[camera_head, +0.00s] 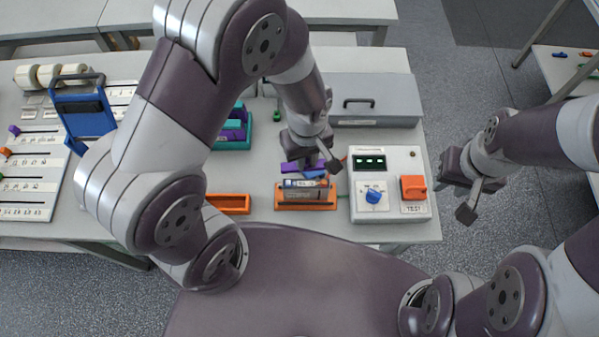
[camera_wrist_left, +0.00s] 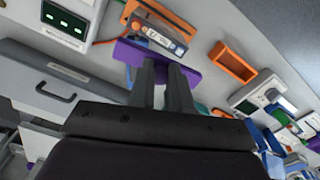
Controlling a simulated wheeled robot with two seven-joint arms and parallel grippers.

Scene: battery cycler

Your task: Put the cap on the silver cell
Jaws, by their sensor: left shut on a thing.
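My left gripper (camera_head: 311,163) is shut on a purple piece (camera_wrist_left: 131,53), which looks like the cap; it also shows in the head view (camera_head: 290,167). The silver cell (camera_head: 303,184) sits in an orange holder (camera_head: 306,205) just in front of and below the gripper. In the left wrist view the cell (camera_wrist_left: 158,38) lies just beyond the purple piece and shows a label and some blue. I cannot tell whether the purple piece touches the cell. My right gripper (camera_head: 461,190) is open and empty, off the table's right edge.
A tester box (camera_head: 414,160) with a blue knob and orange switch stands close right of the holder. An empty orange tray (camera_head: 228,204) is to the left. A teal rack (camera_head: 236,143) with purple pieces and a grey case (camera_head: 375,100) are behind. A blue carrier (camera_head: 88,117) stands left.

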